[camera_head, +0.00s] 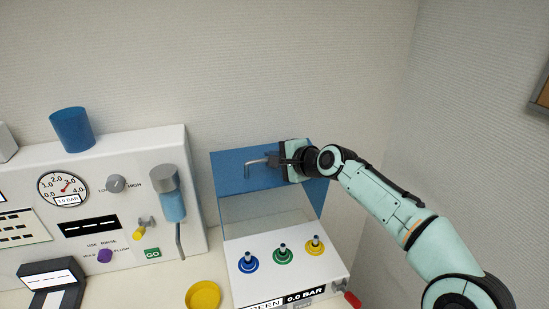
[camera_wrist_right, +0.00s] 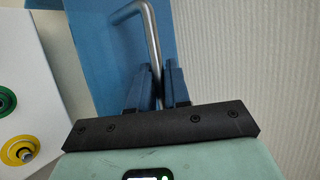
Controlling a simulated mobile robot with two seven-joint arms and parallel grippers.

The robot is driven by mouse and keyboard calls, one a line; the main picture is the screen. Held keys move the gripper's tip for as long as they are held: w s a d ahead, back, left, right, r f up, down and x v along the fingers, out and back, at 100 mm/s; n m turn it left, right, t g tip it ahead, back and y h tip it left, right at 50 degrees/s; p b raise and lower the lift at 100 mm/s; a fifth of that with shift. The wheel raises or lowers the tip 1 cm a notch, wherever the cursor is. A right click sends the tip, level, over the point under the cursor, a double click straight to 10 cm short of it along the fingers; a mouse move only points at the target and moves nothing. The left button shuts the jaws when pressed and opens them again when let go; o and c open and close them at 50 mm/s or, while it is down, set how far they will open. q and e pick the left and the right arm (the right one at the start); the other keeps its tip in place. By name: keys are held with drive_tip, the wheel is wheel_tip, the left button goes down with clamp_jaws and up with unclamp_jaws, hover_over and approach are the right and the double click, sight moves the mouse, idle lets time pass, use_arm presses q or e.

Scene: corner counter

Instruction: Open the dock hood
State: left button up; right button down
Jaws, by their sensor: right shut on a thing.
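The dock hood (camera_head: 232,175) is a blue panel standing raised at the back of the white dock (camera_head: 240,285), with a paler grey panel below its blue part. A bent grey metal handle (camera_head: 248,166) sticks out from the hood's face. My right gripper (camera_head: 273,160) is at the hood and shut on the handle. In the right wrist view, the handle (camera_wrist_right: 151,35) runs down between the two dark blue fingers of the right gripper (camera_wrist_right: 159,82), with the blue hood (camera_wrist_right: 92,45) behind. My left gripper is not in view.
The dock's top has blue (camera_head: 247,265), green (camera_head: 283,256) and yellow (camera_head: 315,246) ringed ports. A white machine (camera_head: 130,165) with a gauge stands to the left. A yellow dish (camera_head: 203,296) lies in front. Walls are close behind and at right.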

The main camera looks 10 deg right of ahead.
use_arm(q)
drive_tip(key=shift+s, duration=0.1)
use_arm(e)
drive_tip(key=c, duration=1.2)
unclamp_jaws()
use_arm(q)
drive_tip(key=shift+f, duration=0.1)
use_arm(e)
drive_tip(key=shift+o, duration=0.2)
drive_tip(key=shift+s, duration=0.1)
drive_tip(key=shift+s+d+r, duration=0.1)
drive_tip(key=shift+s+d, duration=0.1)
drive_tip(key=shift+s, duration=0.05)
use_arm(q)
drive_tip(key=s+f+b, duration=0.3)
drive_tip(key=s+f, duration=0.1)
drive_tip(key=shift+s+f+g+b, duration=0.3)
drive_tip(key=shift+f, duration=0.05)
use_arm(e)
drive_tip(key=v, duration=1.2)
drive_tip(key=shift+s+r, duration=0.2)
drive_tip(key=shift+s, duration=0.1)
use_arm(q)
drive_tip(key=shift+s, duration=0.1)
use_arm(e)
drive_tip(key=shift+f, duration=0.1)
